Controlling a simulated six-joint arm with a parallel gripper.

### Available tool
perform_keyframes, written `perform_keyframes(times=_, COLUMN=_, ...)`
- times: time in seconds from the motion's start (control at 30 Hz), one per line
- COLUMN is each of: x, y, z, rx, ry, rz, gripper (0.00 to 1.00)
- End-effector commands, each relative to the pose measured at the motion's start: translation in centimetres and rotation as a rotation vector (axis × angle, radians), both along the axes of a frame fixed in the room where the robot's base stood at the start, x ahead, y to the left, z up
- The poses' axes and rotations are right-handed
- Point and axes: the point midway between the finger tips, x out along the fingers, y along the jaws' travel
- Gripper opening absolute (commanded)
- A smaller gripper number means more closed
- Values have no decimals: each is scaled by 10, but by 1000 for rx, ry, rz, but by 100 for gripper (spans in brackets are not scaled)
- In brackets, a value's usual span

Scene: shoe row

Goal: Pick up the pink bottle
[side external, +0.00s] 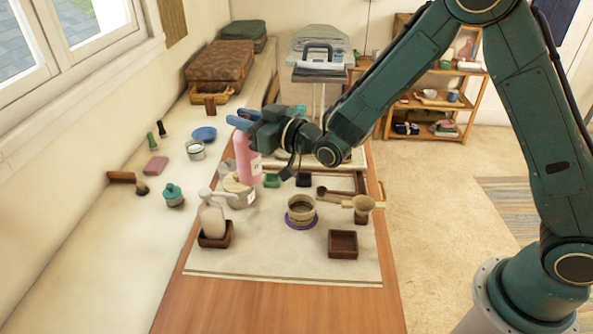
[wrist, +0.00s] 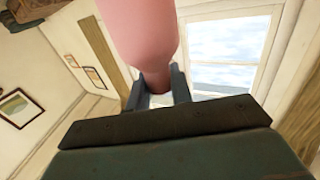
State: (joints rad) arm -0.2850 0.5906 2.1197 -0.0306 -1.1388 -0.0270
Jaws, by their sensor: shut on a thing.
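In the side external view the bottle's base overlaps a beige jar with a tag (side external: 238,192). I cannot tell whether the base touches anything.
A white pump bottle (side external: 213,220) stands in a brown tray in front. A round container (side external: 301,209) on a purple disc, a wooden scoop (side external: 362,205) and a dark square box (side external: 343,244) are to the right. The mat's front strip is clear.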

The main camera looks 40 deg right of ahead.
Motion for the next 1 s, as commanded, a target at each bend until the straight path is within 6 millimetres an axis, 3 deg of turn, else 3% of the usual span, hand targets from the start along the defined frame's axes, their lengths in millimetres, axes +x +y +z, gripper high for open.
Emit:
perform_keyframes(times=0.1, x=0, y=0, z=14, rx=1, ry=-5, rz=0, gripper=0)
perform_keyframes(times=0.3, x=0, y=0, z=24, rx=0, ry=-4, rz=0, gripper=0)
perform_keyframes(times=1.0, x=0, y=0, z=24, rx=0, ry=-2, rz=-2, gripper=0)
